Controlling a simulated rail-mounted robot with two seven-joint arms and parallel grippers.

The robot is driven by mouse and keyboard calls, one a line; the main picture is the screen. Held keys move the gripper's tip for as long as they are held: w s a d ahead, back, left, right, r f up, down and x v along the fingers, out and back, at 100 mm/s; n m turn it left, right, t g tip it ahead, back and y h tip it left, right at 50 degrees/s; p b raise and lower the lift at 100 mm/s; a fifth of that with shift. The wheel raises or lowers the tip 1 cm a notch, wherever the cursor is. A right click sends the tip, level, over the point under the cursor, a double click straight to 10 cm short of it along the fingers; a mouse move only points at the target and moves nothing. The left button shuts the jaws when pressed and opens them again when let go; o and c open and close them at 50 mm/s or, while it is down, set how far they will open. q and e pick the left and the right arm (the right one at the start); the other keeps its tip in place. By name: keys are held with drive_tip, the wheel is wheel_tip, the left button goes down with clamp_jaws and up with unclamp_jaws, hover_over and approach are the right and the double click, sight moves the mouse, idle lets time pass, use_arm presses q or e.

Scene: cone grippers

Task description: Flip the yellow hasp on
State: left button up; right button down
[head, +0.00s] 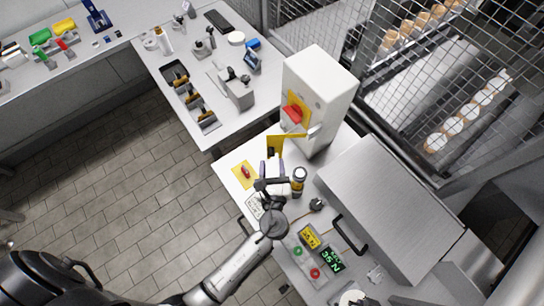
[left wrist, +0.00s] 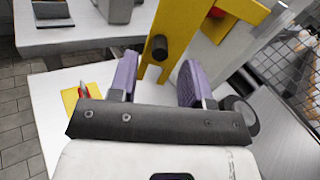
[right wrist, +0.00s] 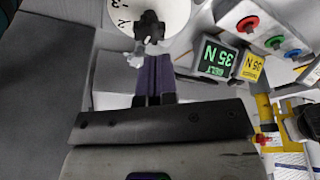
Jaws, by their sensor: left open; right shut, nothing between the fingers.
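The yellow hasp (head: 290,142) stands out from the lower front of a white cabinet (head: 323,85), which has a red switch (head: 292,114) on a yellow plate. In the left wrist view, the yellow hasp (left wrist: 176,22) with a black knob (left wrist: 160,47) lies ahead of and between the fingers. My left gripper (left wrist: 158,72) is open, its purple fingers spread on either side of the hasp's lower part; I cannot tell whether they touch it. My right gripper (right wrist: 153,75) is shut and empty, close to a white numbered dial (right wrist: 172,16) with a dark handle.
Green readouts marked 35 N (head: 331,259) and a yellow display (head: 309,237) sit near red and green buttons. A yellow-and-black cylinder (head: 299,181) stands close right of my left gripper. A large grey box (head: 385,200) fills the right.

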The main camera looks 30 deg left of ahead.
use_arm(q)
drive_tip(key=v, duration=1)
drive_tip(key=shift+s+d+b, duration=0.2)
drive_tip(key=shift+s+b, duration=0.1)
drive_tip(key=shift+b, duration=0.05)
use_arm(e)
drive_tip(key=shift+a+f, duration=0.1)
drive_tip(key=shift+f, duration=0.25)
use_arm(q)
drive_tip(key=shift+c, duration=0.2)
